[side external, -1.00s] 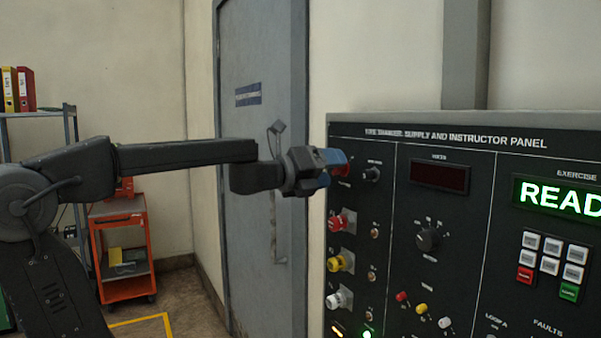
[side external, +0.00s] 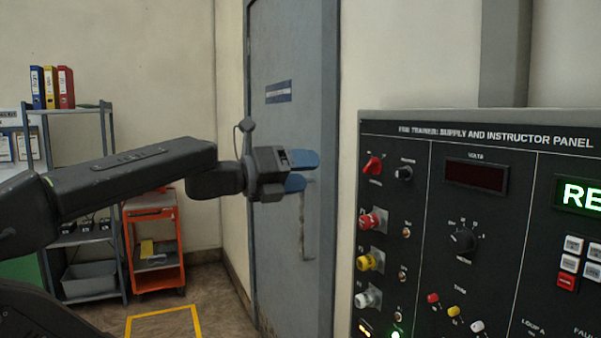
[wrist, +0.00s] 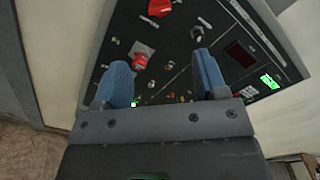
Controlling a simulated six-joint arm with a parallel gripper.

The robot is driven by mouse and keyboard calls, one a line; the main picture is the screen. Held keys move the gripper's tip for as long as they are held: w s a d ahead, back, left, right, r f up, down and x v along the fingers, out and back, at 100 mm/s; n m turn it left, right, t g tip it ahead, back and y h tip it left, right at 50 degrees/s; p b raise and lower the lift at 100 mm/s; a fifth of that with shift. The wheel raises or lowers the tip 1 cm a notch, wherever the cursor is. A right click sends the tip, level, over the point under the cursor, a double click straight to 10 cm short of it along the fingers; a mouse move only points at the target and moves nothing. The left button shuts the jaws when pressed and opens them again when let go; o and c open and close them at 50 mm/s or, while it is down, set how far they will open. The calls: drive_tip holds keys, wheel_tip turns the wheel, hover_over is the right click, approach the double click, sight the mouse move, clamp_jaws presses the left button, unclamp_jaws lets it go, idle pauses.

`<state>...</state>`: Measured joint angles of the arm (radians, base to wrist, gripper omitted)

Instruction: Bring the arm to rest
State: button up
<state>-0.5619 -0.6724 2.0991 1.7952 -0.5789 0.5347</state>
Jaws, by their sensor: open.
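My gripper (side external: 304,172) is open and empty, its two blue fingers apart. In the side view it hangs in the air left of the black instructor panel (side external: 405,212), in front of the grey door, with a clear gap to the panel. In the wrist view my gripper (wrist: 165,82) faces the panel (wrist: 178,55), with the fingers spread and nothing between them but the panel behind. The red rotary switch (side external: 373,165) at the panel's top left is in full view.
The panel's left edge carries a red knob (side external: 373,220), a yellow knob (side external: 371,261) and a white knob (side external: 368,298). An orange trolley (side external: 153,245) and a grey shelf (side external: 90,240) stand at the left. The air between gripper and panel is free.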

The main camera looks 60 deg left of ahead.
idle(0.3)
drive_tip(key=d+f+n+g+y, duration=0.25)
drive_tip(key=f+n, duration=0.35)
drive_tip(key=n, duration=0.5)
drive_tip(key=d+f+n+g+y, duration=0.1)
drive_tip(key=f+n+g+y, duration=0.2)
drive_tip(key=f+n, duration=0.6)
drive_tip(key=s+d+f+n+g+h, duration=0.5)
drive_tip(key=s+d+f+n+g, duration=0.2)
drive_tip(key=d, duration=0.3)
drive_tip(key=shift+s+f, duration=0.15)
drive_tip(key=shift+s, duration=0.55)
drive_tip(key=shift+h, duration=0.25)
drive_tip(key=shift+c, duration=0.5)
